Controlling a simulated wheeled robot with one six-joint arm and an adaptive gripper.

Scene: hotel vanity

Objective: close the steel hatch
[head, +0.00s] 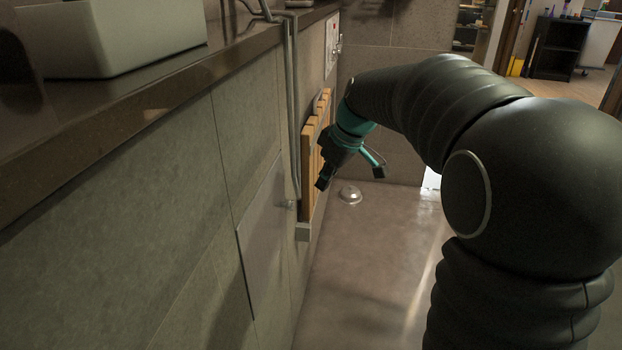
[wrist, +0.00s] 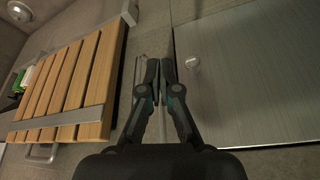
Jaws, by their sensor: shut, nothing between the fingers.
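The steel hatch (head: 262,240) is a flat grey panel low in the tiled wall under the counter. It also fills the right of the wrist view (wrist: 255,85). I see no contact with the hatch.
A slatted wooden folding seat (wrist: 65,85) is on the wall to the left of my gripper in the wrist view. A stone counter (head: 130,100) with a pale basin (head: 120,40) runs above the hatch. A round drain (head: 350,194) lies on the open floor.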

